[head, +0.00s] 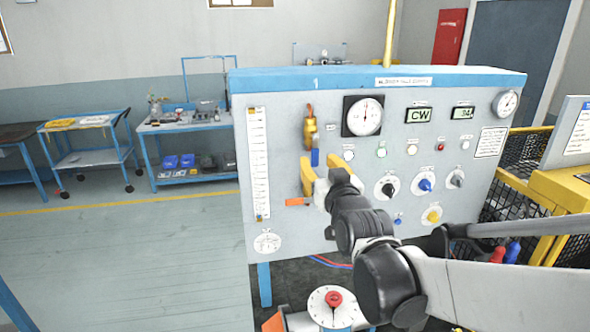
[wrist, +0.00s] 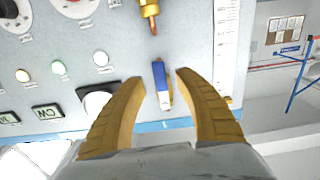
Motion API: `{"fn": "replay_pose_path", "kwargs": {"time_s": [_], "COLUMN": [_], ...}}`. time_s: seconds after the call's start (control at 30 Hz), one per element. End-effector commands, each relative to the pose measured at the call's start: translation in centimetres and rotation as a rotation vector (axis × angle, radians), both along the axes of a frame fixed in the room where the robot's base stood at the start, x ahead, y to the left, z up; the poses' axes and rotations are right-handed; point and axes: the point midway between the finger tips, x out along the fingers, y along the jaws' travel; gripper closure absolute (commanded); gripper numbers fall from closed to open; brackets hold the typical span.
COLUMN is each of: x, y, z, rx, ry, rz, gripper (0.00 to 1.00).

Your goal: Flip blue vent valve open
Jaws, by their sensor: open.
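The blue vent valve handle (head: 315,157) shows on the grey panel just below a brass fitting (head: 309,130) in the head view. My yellow-fingered gripper (head: 318,174) is in front of the panel, just below the handle in that view. In the wrist view, the blue handle (wrist: 160,80) lies between the two open fingers (wrist: 160,79), with a visible gap on each side. The handle has a pale end. The brass fitting (wrist: 150,12) with its copper tip is at the top of the wrist view. My gripper is open and empty.
A round gauge (head: 363,116) is right of the brass fitting. Several knobs and lights sit lower right. A tall white scale (head: 258,160) is on the left, and an orange part (head: 297,201) is beside my gripper. The floor to the left is clear.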

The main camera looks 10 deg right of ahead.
Motion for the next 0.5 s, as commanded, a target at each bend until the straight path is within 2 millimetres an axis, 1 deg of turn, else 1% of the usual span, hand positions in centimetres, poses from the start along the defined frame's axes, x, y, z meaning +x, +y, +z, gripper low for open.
{"fn": "replay_pose_path", "kwargs": {"time_s": [0.03,0.2,0.3,0.4,0.5], "x": [-1.2,-4.9,-6.6,-7.7,-8.5], "y": [0.0,0.0,0.0,0.0,0.0], "z": [0.0,0.0,0.0,0.0,0.0], "rx": [0.0,-0.001,-0.001,-0.001,-0.001], "ry": [0.0,0.0,0.0,0.0,0.0], "rz": [0.0,0.0,0.0,0.0,0.0], "gripper": [0.61,0.61,0.61,0.61,0.61]}}
